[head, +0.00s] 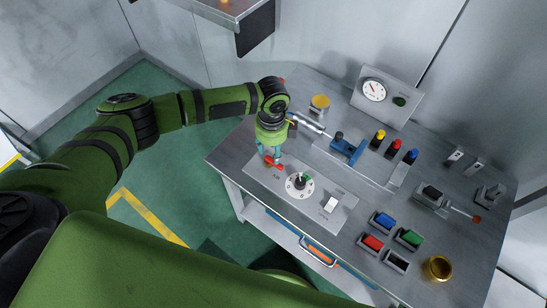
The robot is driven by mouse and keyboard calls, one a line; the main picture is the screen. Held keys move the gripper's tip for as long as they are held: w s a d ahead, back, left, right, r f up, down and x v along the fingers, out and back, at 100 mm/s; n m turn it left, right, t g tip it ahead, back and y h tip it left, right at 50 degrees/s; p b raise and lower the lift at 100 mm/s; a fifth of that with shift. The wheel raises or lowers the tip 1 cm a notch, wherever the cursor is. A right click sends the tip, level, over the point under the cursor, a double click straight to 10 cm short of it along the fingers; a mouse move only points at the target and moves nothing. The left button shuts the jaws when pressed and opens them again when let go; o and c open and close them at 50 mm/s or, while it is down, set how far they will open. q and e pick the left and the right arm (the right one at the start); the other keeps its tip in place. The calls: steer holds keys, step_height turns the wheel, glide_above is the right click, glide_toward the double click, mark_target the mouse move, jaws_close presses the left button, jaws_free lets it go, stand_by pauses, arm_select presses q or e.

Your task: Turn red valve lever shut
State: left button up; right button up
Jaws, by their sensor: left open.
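A small red lever (273,163) sits at the left end of a light panel on the near-left part of the grey bench. My left gripper (267,154) comes down from above, its teal fingers close over the red lever. It is open. Whether a finger touches the lever I cannot tell, and the fingers partly cover it. My right gripper is out of view.
Beside the lever are a round dial with a dark knob (300,184) and a white switch (331,204). Behind are a blue clamp (346,150) and a gauge (374,90).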

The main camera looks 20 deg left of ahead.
mark_target(273, 160)
arm_select(q)
steer(key=shift+d+f+p, duration=0.1)
steer(key=shift+f+p, duration=0.2)
steer(key=shift+f, duration=2.85)
jaws_close()
